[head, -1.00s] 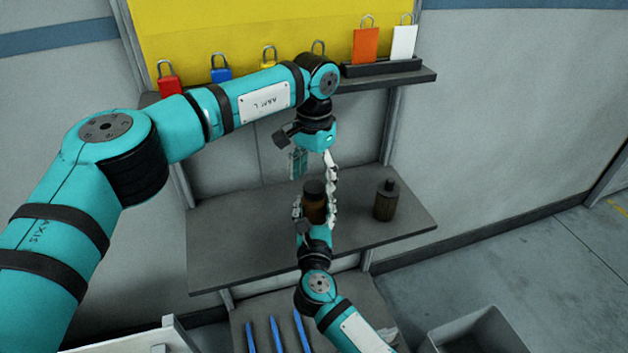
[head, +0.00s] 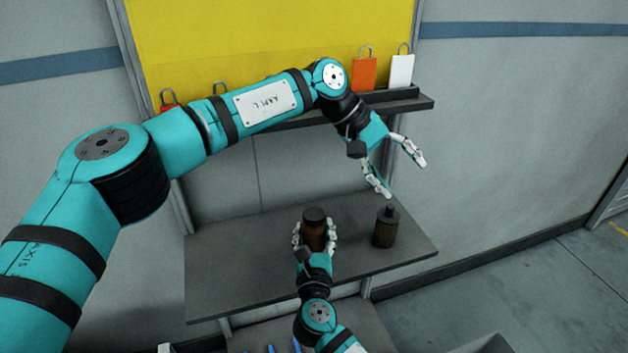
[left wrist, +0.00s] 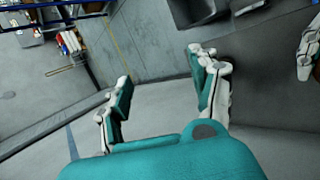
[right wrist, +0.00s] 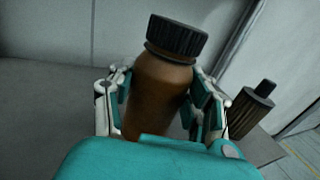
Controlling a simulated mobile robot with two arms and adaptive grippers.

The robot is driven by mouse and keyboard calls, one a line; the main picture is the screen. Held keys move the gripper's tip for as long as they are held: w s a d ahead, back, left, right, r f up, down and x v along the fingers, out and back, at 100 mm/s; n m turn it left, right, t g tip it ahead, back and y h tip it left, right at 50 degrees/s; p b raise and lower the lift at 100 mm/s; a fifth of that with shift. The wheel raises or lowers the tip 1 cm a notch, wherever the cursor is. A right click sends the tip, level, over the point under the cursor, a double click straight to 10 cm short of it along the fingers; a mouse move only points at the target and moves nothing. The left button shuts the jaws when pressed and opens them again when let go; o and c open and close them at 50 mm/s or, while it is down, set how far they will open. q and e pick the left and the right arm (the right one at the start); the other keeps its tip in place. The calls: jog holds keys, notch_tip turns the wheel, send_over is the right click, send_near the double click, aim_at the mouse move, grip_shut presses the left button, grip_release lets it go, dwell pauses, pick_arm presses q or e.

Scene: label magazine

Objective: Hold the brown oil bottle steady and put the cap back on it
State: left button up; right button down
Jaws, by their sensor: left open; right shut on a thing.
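The brown oil bottle (head: 314,237) stands upright on the grey shelf, and its dark ribbed cap (head: 314,214) sits on top of its neck. In the right wrist view the cap (right wrist: 177,36) shows clearly above the brown bottle body (right wrist: 158,92), with a thin band of neck below it. My right gripper (right wrist: 160,88) is shut around the bottle, one finger on each side. My left gripper (head: 405,178) is open and empty, up and to the right of the bottle, above the second bottle. Its spread fingers also show in the left wrist view (left wrist: 160,66).
A second dark bottle (head: 386,229) with a narrow top stands on the shelf (head: 245,262) to the right. Padlocks, including an orange one (head: 364,73) and a white one (head: 401,71), are on the upper rack. The shelf's left part is clear.

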pick_arm(q)
jog(key=w+d+r+n+t+h, duration=0.2)
jog(key=d+r+n+h, duration=0.25)
jog(key=r+n, duration=0.45)
jog(key=w+d+r+n+t+h, duration=0.15)
jog(key=d+r+n+h, duration=0.3)
jog(key=r+n, duration=0.45)
jog(key=w+a+r+n+t+y, duration=0.15)
jog(key=w+n+t, duration=0.3)
jog(key=n, duration=0.85)
jog(key=w+a+r+n+t+y, duration=0.1)
jog(key=w+a+r+n+t, duration=0.3)
jog(key=n, duration=0.9)
jog(key=n+g+y, duration=1.1)
jog(key=n+y, duration=0.4)
jog(key=n, duration=2)
send_over(314, 213)
notch_tip(314, 213, down, 28)
jog(key=shift+d+r, duration=0.1)
jog(key=shift+r, duration=0.1)
jog(key=shift+f, duration=0.1)
jog(key=shift+f, duration=3.95)
